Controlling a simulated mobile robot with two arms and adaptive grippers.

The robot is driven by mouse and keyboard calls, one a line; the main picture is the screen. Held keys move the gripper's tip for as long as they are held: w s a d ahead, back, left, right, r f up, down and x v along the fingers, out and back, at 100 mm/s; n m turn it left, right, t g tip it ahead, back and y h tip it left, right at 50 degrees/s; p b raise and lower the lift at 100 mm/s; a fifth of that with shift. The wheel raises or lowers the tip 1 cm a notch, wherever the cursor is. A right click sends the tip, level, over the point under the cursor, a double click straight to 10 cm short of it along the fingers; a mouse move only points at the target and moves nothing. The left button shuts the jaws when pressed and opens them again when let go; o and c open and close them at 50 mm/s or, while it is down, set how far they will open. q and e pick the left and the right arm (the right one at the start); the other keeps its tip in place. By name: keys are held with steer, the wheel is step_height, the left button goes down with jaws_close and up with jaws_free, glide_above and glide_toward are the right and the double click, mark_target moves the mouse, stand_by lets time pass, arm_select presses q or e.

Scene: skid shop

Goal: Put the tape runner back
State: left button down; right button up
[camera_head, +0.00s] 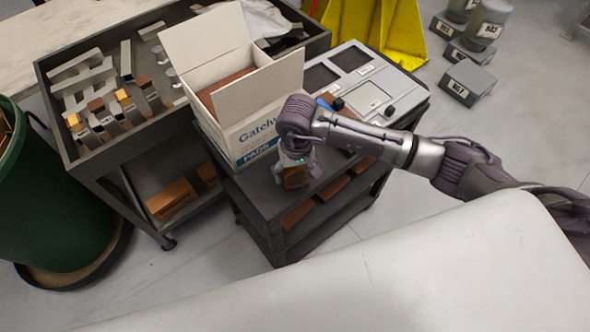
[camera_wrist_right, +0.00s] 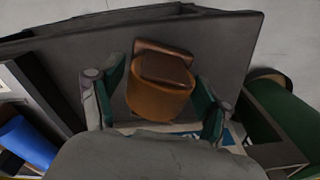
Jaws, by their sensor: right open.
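A small amber and brown object, which looks like the tape runner (camera_head: 297,178), is at the front part of the dark cart top (camera_head: 262,193). My right gripper (camera_head: 295,166) is directly over it, pointing down. In the right wrist view the tape runner (camera_wrist_right: 160,98) shows a rounded amber body with a brown block on top. It lies between the two open fingers of my right gripper (camera_wrist_right: 160,100), with a gap showing on the left side. Whether a finger touches it on the right I cannot tell. My left gripper is out of view.
An open white carton (camera_head: 247,132) stands on the cart left of my gripper. A grey panelled device (camera_head: 372,95) sits behind it. A tray cart (camera_head: 90,160) with metal parts is at left, beside a green bin (camera_head: 50,200). A pale surface (camera_head: 400,275) fills the front.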

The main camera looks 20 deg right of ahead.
mark_target(296, 168)
steer(key=shift+w+r+b, duration=0.1)
steer(key=shift+r+b, duration=0.2)
steer(key=shift+r, duration=0.1)
steer(key=r+b, duration=0.1)
steer(key=r, duration=0.4)
steer(key=r+b, duration=0.2)
steer(key=r, duration=0.3)
steer(key=shift+s+d+r, duration=0.1)
steer(key=shift+s+r, duration=0.1)
steer(key=shift+r, duration=0.05)
steer(key=shift+s+r+b, duration=0.1)
steer(key=shift+r+b, duration=0.2)
steer(key=shift+r, duration=0.15)
